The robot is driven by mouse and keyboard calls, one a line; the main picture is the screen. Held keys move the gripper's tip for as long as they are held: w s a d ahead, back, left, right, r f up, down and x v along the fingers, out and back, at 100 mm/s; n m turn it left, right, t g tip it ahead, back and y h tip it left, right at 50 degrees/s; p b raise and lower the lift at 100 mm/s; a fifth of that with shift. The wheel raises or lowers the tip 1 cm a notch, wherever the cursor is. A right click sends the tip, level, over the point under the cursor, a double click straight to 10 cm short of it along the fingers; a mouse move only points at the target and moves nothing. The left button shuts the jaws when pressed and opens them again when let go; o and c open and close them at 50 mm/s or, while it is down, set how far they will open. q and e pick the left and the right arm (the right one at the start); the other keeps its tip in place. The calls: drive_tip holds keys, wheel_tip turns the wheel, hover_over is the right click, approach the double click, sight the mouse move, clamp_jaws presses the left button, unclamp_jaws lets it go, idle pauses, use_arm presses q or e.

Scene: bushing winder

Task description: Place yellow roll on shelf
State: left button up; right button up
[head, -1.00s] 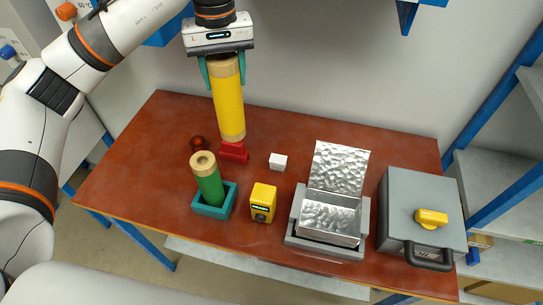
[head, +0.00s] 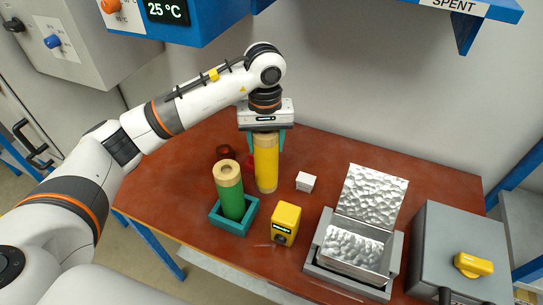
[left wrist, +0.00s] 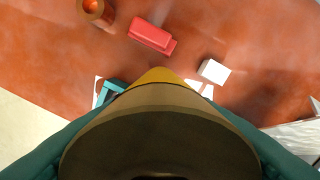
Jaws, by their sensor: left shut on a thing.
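My left gripper (head: 266,138) is shut around the pale top end of the yellow roll (head: 267,168). The roll hangs nearly upright beneath it, over the table. I cannot tell whether its lower end touches the tabletop. In the left wrist view the roll's brown end (left wrist: 160,125) fills the bottom, with a little yellow (left wrist: 160,76) beyond it. A blue shelf edge labelled SPENT (head: 460,7) shows at the top right of the head view; its upper surface is mostly out of view. My right gripper is not in view.
A green roll (head: 231,195) stands in a teal holder (head: 234,222). A red block (left wrist: 152,36), dark red ring (head: 226,153), white cube (head: 306,181), yellow device (head: 286,223), open metal box (head: 352,252) and grey case (head: 462,240) share the table (head: 165,185).

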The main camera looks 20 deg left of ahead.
use_arm(q)
drive_tip(key=shift+f+p, duration=0.65)
drive_tip(key=shift+f, duration=1.6)
drive_tip(key=shift+f, duration=0.15)
drive_tip(key=o, duration=1.6)
